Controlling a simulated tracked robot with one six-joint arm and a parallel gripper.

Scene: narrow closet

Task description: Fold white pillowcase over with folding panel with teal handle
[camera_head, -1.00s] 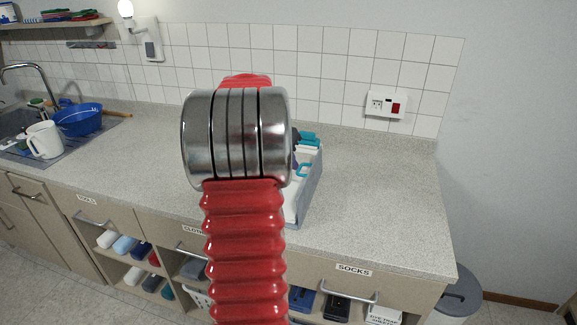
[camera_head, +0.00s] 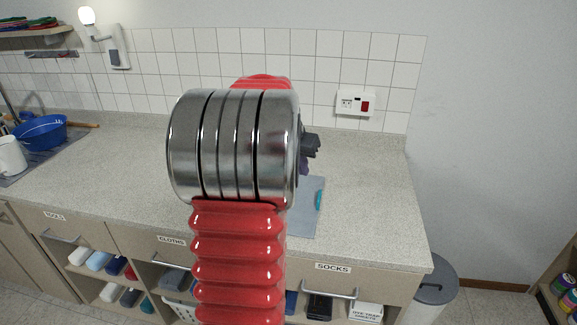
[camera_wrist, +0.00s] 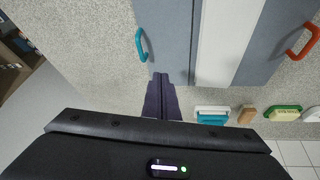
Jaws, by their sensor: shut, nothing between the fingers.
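The folding board (camera_head: 307,215) lies on the counter, largely hidden behind my arm in the head view. Its teal handle (camera_head: 319,200) is at the board's right edge there. In the wrist view, the grey-blue panel with the teal handle (camera_wrist: 141,44) lies flat at left. A white strip, apparently the pillowcase (camera_wrist: 228,45), lies between this panel and another grey panel (camera_wrist: 268,45). My gripper (camera_wrist: 160,78) is shut and empty, its tips over the near edge of the teal-handled panel, close to the handle. The gripper (camera_head: 312,144) also shows beside my wrist in the head view.
An orange-red handle (camera_wrist: 304,41) is on the far right panel. A blue bowl (camera_head: 40,132) stands at left by the sink. The counter (camera_head: 375,190) right of the board is clear.

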